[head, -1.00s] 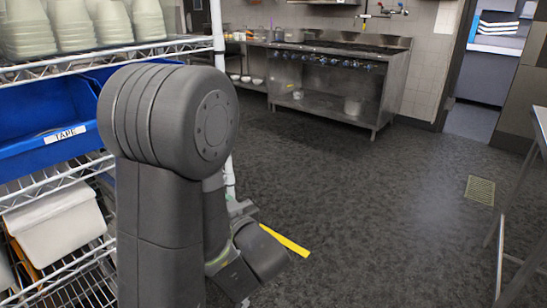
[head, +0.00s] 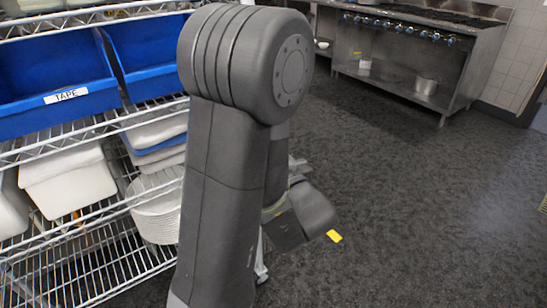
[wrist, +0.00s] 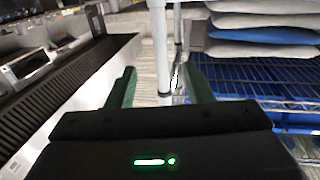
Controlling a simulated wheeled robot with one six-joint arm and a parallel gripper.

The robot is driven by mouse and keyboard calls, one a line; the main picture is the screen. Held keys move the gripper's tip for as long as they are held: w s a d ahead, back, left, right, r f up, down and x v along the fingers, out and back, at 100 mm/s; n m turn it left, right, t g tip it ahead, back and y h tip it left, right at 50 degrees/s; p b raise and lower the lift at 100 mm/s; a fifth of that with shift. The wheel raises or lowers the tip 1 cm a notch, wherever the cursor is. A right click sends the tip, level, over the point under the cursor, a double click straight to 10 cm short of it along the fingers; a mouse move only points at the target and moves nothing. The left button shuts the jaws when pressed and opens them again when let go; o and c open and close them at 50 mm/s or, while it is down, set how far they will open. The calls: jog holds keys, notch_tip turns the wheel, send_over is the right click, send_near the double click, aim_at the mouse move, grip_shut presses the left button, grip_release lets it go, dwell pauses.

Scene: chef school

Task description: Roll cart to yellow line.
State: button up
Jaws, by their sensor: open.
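The cart (head: 95,152) is a wire-shelf rack filling the left of the head view, with several tiers. A pale upright post (wrist: 159,45) of the cart stands in line with the gap between the fingers. I cannot tell whether the post is within the jaws or just beyond them. In the head view my gripper is mostly hidden behind my arm.
The cart holds blue bins (head: 55,85), one labelled TAPE, white tubs (head: 68,182) and stacked plates (head: 157,210). A steel stove (head: 420,55) stands at the back. Dark floor (head: 430,190) lies open to the right, with a drain grate (head: 543,204) at its edge.

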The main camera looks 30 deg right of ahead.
jog(key=w, duration=0.4)
jog(key=w+d, duration=0.1)
jog(key=w, duration=0.8)
jog(key=shift+w+d+b, duration=0.3)
jog(key=shift+w, duration=0.05)
jog(key=shift+c, duration=0.5)
grip_shut()
dwell(0.4)
